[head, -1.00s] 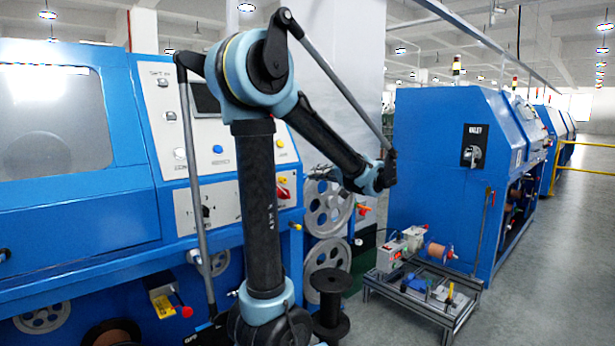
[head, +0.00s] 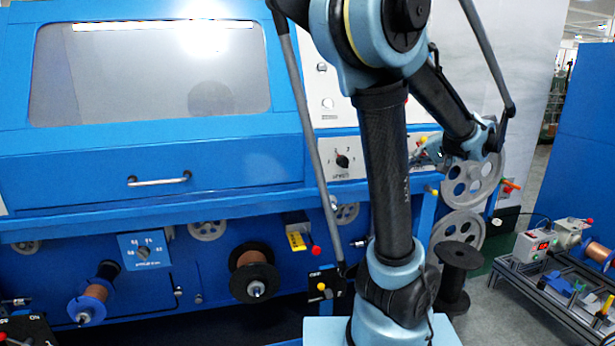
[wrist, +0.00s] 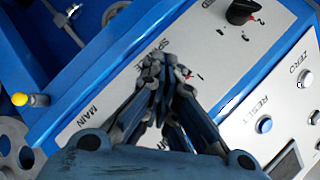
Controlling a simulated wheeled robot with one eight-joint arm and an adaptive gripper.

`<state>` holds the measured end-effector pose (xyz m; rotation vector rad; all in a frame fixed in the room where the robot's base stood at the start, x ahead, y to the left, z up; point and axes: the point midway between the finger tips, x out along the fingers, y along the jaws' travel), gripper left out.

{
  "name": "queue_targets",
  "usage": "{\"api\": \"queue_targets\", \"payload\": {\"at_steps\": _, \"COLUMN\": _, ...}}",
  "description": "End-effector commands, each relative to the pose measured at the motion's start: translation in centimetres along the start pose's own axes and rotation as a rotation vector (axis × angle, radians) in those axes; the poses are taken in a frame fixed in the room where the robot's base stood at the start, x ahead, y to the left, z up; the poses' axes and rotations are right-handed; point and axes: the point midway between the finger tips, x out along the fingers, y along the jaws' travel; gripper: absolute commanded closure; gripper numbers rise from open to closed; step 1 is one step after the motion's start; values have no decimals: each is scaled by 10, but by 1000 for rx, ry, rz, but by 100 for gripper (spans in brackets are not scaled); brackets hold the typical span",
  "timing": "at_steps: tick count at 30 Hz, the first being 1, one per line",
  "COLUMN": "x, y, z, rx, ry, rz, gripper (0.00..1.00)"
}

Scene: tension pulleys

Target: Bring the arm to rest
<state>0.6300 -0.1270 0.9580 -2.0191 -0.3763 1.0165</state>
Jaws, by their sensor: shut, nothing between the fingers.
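My gripper (wrist: 165,70) shows in the wrist view with its fingertips together and nothing between them. It is in front of the white control panel (wrist: 100,95) of the blue machine. Whether it touches the panel cannot be told. In the head view my arm stands upright and bends over at the top, its forearm reaching down to the right. The gripper end is small and hard to make out there, near the panel's right end.
The blue machine (head: 80,165) fills the left, with a black knob (wrist: 240,10), a reset button (wrist: 263,124) and a yellow-tipped lever (wrist: 18,99). Grey pulleys (head: 470,182) and a black spool (head: 455,275) are close by my arm. A low cart (head: 540,300) stands at right.

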Motion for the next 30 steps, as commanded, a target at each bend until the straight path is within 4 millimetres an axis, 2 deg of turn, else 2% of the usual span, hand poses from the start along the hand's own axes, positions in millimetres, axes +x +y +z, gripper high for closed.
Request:
{"api": "queue_targets", "payload": {"at_steps": 1, "x": 12, "y": -4, "z": 17, "rx": -6, "ry": -38, "rz": 25, "gripper": 100}}
{"api": "queue_targets", "payload": {"at_steps": 6, "x": 39, "y": -7, "z": 70, "rx": -25, "ry": -147, "rz": 131, "gripper": 100}}
{"api": "queue_targets", "payload": {"at_steps": 12, "x": 59, "y": -1, "z": 130, "rx": -70, "ry": -255, "rz": 262, "gripper": 100}}
{"api": "queue_targets", "payload": {"at_steps": 21, "x": 68, "y": 24, "z": 209, "rx": -181, "ry": -370, "rz": 462, "gripper": 100}}
{"api": "queue_targets", "payload": {"at_steps": 30, "x": 60, "y": 61, "z": 264, "rx": -340, "ry": -424, "rz": 652, "gripper": 100}}
